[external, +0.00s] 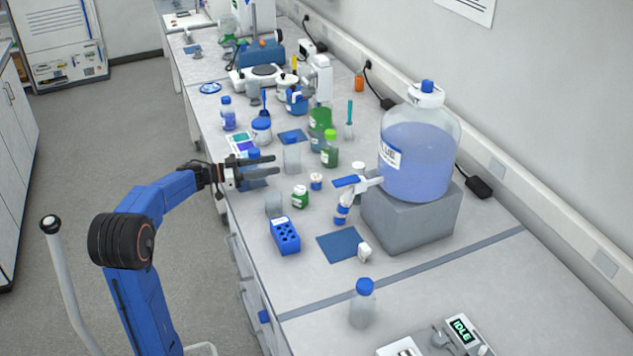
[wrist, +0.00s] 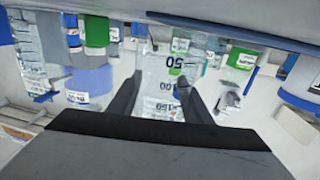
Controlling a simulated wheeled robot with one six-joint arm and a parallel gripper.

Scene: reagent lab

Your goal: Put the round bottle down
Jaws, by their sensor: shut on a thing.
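My gripper (external: 275,164) reaches over the near edge of the bench, its two dark fingers pointing across it. It is shut on the round bottle, whose blue cap (external: 253,153) shows at the fingers; the fingers hide much of its body. In the wrist view the clear bottle (wrist: 163,72) with printed volume marks stands between the two fingers (wrist: 160,88). A blue mat (external: 260,182) lies beneath the gripper. I cannot tell whether the bottle touches it.
A clear blue-capped bottle (external: 291,156) stands just beyond the fingertips. A green-capped bottle (external: 330,150), a small green jar (external: 300,196), a glass beaker (external: 274,205) and a blue tube rack (external: 285,237) are near. A large carboy (external: 418,150) stands on a grey block (external: 410,218). An empty blue mat (external: 342,245) lies in front.

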